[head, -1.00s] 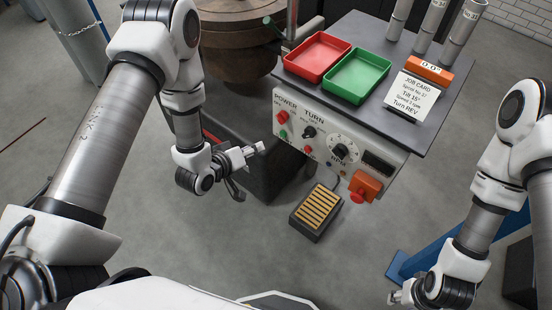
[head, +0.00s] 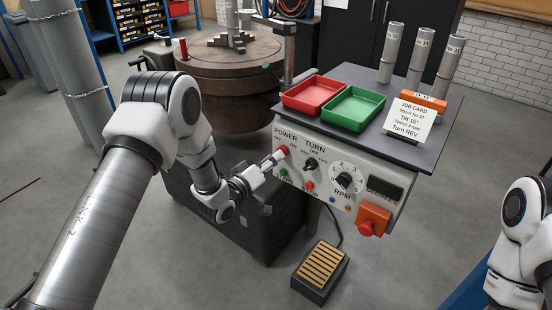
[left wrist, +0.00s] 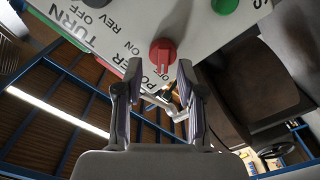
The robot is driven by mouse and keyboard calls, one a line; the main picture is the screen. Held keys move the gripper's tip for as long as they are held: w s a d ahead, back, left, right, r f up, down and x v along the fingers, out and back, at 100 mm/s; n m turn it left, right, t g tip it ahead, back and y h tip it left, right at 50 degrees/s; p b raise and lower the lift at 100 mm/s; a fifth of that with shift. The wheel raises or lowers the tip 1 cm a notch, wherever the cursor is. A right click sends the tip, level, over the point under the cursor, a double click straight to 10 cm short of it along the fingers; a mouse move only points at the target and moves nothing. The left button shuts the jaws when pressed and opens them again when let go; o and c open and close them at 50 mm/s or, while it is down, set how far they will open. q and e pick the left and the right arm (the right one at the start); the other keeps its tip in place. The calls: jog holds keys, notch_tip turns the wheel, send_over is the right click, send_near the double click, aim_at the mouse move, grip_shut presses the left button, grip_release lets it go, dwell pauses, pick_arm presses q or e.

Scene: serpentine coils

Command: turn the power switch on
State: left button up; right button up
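The power switch is a red knob (head: 283,152) under the word POWER at the left end of the white control panel (head: 328,178). It also shows in the left wrist view (left wrist: 162,54), upside down with the panel lettering. My left gripper (head: 272,162) is at the panel's left end, close to the knob. In the left wrist view its two fingers (left wrist: 160,75) stand apart, with the knob just beyond and between the tips. I cannot tell whether they touch it. My right gripper is out of view; only part of the right arm shows.
Beside the knob are a TURN selector (head: 310,163), a green button (head: 284,173), an RPM dial (head: 344,181) and an orange stop box (head: 373,219). Red (head: 315,95) and green trays (head: 353,108) stand on the bench above. A foot pedal (head: 320,270) lies on the floor.

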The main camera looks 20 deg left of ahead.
pick_arm(q)
jog(key=shift+x, duration=1)
jog(key=shift+a+f, duration=0.1)
jog(key=shift+c, duration=1)
grip_shut()
